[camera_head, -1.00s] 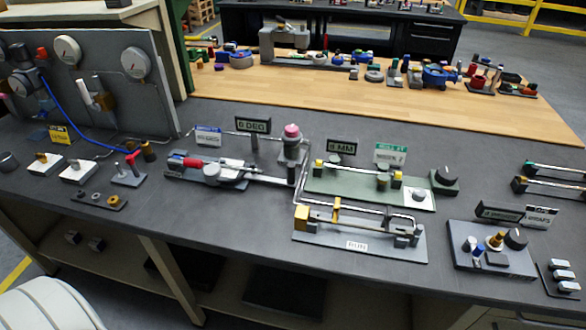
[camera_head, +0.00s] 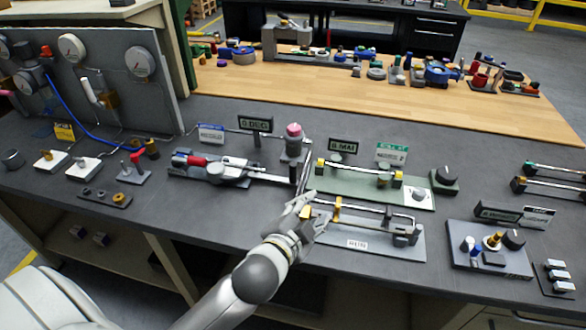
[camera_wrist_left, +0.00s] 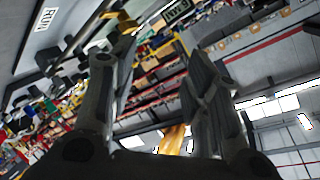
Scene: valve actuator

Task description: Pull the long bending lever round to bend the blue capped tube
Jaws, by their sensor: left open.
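The tube bender (camera_head: 228,172) lies on the dark bench at left centre, with a 0 DEG display (camera_head: 255,123) behind it. A red grip (camera_head: 194,161) lies along its left part, and a pale bar runs right. I cannot clearly separate the long lever from the tube. A small blue spot shows at the bender's left end, too small to identify as the tube's cap. My left gripper (camera_head: 308,215) is open and empty at the left end of the RUN fixture (camera_head: 375,238), right of and nearer than the bender. Its two spread fingers also show in the left wrist view (camera_wrist_left: 150,90).
A post with a pink knob (camera_head: 293,130) stands right of the bender. The green-based fixture (camera_head: 330,182) lies behind the RUN fixture. A gauge panel (camera_head: 110,75) stands at left. Small blocks and a red-handled valve (camera_head: 134,160) are near it. Bare bench lies before the bender.

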